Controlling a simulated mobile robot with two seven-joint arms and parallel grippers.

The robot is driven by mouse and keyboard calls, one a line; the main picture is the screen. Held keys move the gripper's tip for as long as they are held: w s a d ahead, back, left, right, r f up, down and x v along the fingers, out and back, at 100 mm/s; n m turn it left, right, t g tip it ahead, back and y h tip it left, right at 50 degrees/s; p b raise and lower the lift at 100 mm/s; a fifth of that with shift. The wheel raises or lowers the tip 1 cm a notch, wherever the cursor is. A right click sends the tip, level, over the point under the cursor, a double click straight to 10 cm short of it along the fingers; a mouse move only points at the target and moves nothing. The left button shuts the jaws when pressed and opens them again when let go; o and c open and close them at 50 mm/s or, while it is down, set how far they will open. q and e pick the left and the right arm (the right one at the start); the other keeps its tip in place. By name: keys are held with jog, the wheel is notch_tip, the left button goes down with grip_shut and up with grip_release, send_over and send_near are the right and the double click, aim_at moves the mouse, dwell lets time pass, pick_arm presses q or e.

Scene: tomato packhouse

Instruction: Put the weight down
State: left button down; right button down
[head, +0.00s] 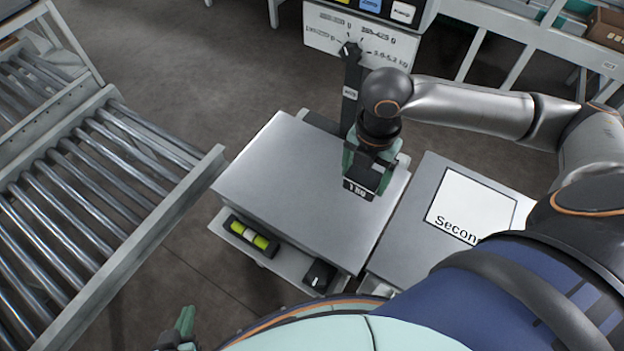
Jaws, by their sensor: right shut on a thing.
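My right gripper (367,176) is over the right part of a flat steel plate (270,165). It is shut on a dark weight (357,189) with a pale label that seems to read "1 kg". The gripper's green fingers are on either side of the weight and hide part of it. I cannot tell whether the weight's underside touches the plate or is slightly above it. My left gripper (184,326) shows only in part at the bottom left edge, away from the plate, and its opening is not clear.
A roller conveyor (95,180) stands to the left. A grey stand with a white "Secon..." sign (468,207) is close on the right. A dark post with a dial panel (325,28) rises behind the plate. The plate's left part is clear.

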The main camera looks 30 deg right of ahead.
jog(key=w+a+f, duration=0.1)
jog(key=w+f, duration=0.1)
jog(key=w, duration=0.2)
jog(key=w+a+f+b, duration=0.1)
jog(key=w+f, duration=0.2)
jog(key=w, duration=0.1)
jog(key=w+a+f+b, duration=0.1)
jog(key=w+a+f, duration=0.1)
jog(key=w+f, duration=0.1)
jog(key=shift+w+f, duration=0.1)
jog(key=shift+w, duration=0.5)
jog(key=shift+w+a+f+b, duration=0.15)
jog(key=shift+w+f+b, duration=0.15)
jog(key=shift+w+f, duration=0.35)
notch_tip(320, 180, down, 3)
jog(key=shift+f+b, duration=0.1)
jog(key=shift+b, duration=0.2)
pick_arm(q)
jog(key=shift+w+d+f+h, duration=0.15)
jog(key=shift+w+d+f, duration=0.1)
jog(key=shift+d+f, duration=0.2)
jog(key=shift+w+d+f+h, duration=0.15)
jog(key=shift+w+d+f, duration=0.05)
jog(key=shift+d+f, duration=0.2)
pick_arm(e)
jog(key=shift+f, duration=0.2)
grip_release()
jog(key=shift+s+f, duration=0.1)
jog(key=shift+s, duration=0.05)
